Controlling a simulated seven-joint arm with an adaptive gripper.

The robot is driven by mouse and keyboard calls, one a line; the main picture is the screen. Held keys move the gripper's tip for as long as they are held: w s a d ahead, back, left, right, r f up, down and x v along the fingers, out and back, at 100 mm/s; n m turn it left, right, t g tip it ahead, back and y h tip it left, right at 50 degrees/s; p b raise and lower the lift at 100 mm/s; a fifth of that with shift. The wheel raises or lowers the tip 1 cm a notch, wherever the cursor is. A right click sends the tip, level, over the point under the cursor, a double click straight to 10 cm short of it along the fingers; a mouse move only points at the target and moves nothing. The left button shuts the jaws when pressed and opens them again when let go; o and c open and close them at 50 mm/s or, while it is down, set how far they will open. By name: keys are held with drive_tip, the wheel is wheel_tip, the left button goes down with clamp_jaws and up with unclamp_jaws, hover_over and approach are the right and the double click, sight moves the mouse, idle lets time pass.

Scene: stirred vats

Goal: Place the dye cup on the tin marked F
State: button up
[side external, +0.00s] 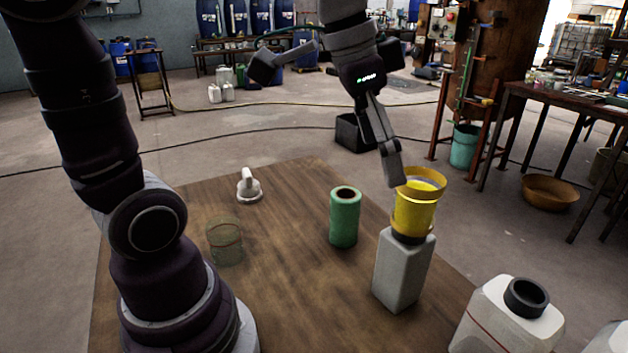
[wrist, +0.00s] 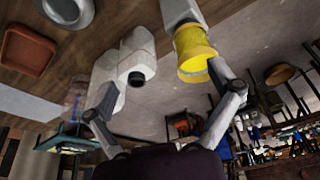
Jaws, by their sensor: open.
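The yellow dye cup (side external: 414,212), with a wide rim and yellow contents, stands upright on the dark top of a tall grey tin (side external: 402,272). In the wrist view the cup (wrist: 193,50) is at the top, beside my right-hand finger, with part of the tin (wrist: 178,10) behind it. I see no letter F on any surface, so I cannot tell whether this tin is the one marked F. My gripper (side external: 328,123) is spread wide and holds nothing. One fingertip is right at the cup's rim; I cannot tell whether it touches. The wrist view also shows both fingers (wrist: 160,85).
A green cylinder (side external: 344,218), a transparent greenish cup (side external: 225,242) and a white-handled piece (side external: 249,187) stand on the wooden table (side external: 290,285). A white jug with a black mouth (side external: 508,318) is at front right. The table's middle is mostly clear.

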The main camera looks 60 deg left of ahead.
drive_tip(key=s+a+f+n+t+y, duration=0.1)
drive_tip(key=s+a+f+n+t, duration=0.1)
drive_tip(key=s+a+f+n, duration=0.2)
drive_tip(key=shift+s+a+f+n, duration=0.4)
drive_tip(key=shift+s+a+f, duration=0.2)
drive_tip(key=shift+s, duration=0.5)
